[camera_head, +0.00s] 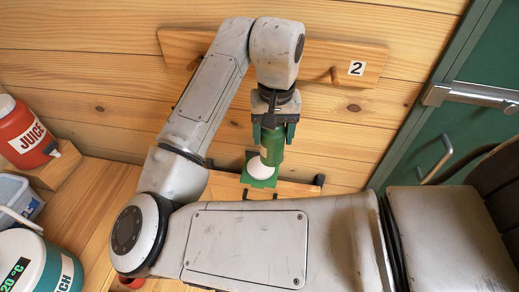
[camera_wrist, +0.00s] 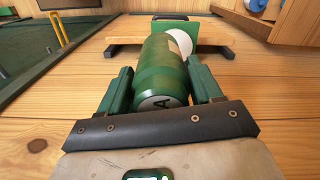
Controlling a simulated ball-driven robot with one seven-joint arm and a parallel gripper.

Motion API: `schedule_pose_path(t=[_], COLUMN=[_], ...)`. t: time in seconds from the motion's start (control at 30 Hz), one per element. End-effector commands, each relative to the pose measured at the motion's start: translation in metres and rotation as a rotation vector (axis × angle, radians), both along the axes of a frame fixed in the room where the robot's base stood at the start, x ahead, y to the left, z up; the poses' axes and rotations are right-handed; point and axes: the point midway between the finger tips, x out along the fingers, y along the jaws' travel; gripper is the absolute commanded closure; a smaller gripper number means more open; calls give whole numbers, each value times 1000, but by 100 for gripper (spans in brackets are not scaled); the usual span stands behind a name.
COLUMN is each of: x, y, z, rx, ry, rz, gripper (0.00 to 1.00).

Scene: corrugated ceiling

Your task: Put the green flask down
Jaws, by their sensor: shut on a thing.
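The green flask (camera_head: 272,147) is between the fingers of my gripper (camera_head: 274,133), which is shut on it. In the wrist view the flask (camera_wrist: 161,66) lies between the two green fingers (camera_wrist: 161,88), and its near end carries a dark letter "A". Its far end points toward a white round thing (camera_wrist: 181,43) and a green square piece (camera_wrist: 174,21) at a small wooden shelf (camera_wrist: 203,35). In the head view the flask partly overlaps the white round thing (camera_head: 259,168) and the green piece (camera_head: 262,183). I cannot tell whether they touch.
A wooden rail (camera_head: 335,58) with pegs and a "2" label (camera_head: 357,68) is on the plank wall above. A green door (camera_head: 440,135) with a handle is at right. A red juice jug (camera_head: 25,135) and a teal container (camera_head: 45,262) stand at left.

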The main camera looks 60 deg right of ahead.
Motion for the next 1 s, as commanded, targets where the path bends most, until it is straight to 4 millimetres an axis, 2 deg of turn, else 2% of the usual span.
schedule_pose_path(t=[0.03,0.1,0.27,0.47,0.7,1.0], x=[5,14,28,37,40,40], y=[-2,-4,-8,-13,-14,-14], z=[-11,-22,-37,-50,-80,-83], rx=[-2,-4,-4,-2,-3,-5], ry=[8,5,1,2,3,0], rz=[3,4,2,1,1,0], gripper=[80,80,80,80,80,80])
